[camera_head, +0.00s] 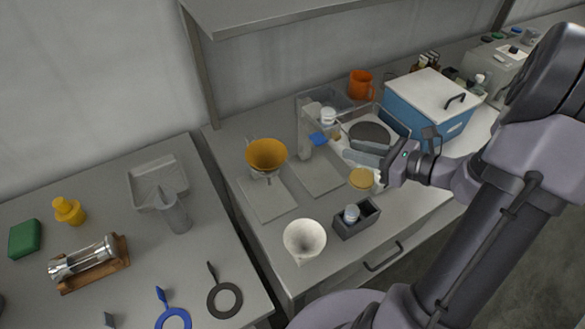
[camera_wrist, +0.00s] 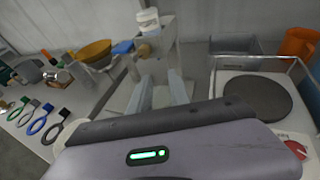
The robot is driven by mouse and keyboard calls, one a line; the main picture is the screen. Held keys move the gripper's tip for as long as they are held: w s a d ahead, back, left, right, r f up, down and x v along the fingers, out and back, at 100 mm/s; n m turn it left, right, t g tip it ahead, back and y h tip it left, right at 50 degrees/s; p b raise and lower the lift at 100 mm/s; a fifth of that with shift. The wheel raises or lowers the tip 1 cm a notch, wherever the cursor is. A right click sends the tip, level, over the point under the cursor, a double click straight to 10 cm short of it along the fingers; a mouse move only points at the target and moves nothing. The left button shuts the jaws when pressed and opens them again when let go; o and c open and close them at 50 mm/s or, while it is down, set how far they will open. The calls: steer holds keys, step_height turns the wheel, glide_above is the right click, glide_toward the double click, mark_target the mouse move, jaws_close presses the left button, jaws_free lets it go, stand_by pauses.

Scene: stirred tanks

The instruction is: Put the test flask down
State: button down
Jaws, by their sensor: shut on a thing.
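My gripper (camera_head: 348,153) is over the middle of the right bench, its fingers pointing left. In the wrist view the two fingers (camera_wrist: 162,88) reach forward with a narrow gap between them. They are shut on the test flask, of which a small tan, stopper-like end (camera_wrist: 144,50) shows just past the fingertips; it also shows in the head view (camera_head: 336,137). The flask's body is clear or hidden and hard to make out. I cannot tell whether its base touches anything.
A grey upright stand (camera_head: 305,135) and a white-capped bottle (camera_head: 328,116) are close beyond the fingertips. A hot plate (camera_head: 370,136) inside a rail frame is behind the gripper. A grey mat (camera_head: 318,174) looks clear.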

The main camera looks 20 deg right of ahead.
steer(key=w+a+f+b, duration=0.1)
steer(key=w+a+f, duration=0.1)
steer(key=w, duration=0.1)
steer(key=w+a+f+b, duration=0.2)
steer(key=w+f, duration=0.1)
steer(key=w+a+f+b, duration=0.1)
steer(key=w+a+f, duration=0.1)
steer(key=w, duration=0.2)
steer(key=shift+a+f, duration=0.2)
steer(key=shift+a, duration=0.05)
steer(key=shift+r, duration=0.1)
steer(key=c, duration=1.2)
jaws_free()
steer(key=shift+b, duration=0.3)
